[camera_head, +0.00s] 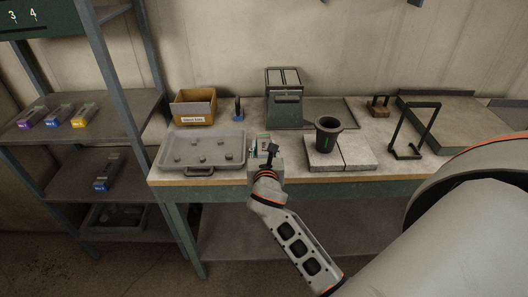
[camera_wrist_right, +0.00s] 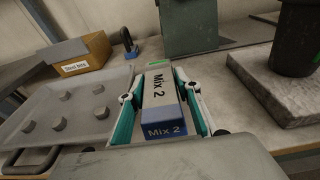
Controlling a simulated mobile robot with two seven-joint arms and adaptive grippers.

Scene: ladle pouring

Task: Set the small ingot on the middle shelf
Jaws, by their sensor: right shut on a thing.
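My right gripper (camera_head: 265,147) is over the front edge of the workbench, between the grey tray and the dark cup. In the right wrist view its teal-sided fingers (camera_wrist_right: 158,88) are shut on a small grey bar (camera_wrist_right: 158,88) with a blue end, labelled "Mix 2". I cannot tell whether the bar touches the bench. The shelf rack stands at the left. Its middle shelf (camera_head: 75,203) holds one blue-ended bar (camera_head: 108,172) near its centre, with bare board on both sides. My left gripper is not in view.
The upper shelf (camera_head: 120,122) holds purple, blue and yellow bars. A rack post (camera_head: 115,75) stands between shelves and bench. On the bench are a tray (camera_head: 228,135) with several small lumps, a cardboard box (camera_head: 195,108), a dark cup (camera_head: 327,135) and a wire stand (camera_head: 412,130).

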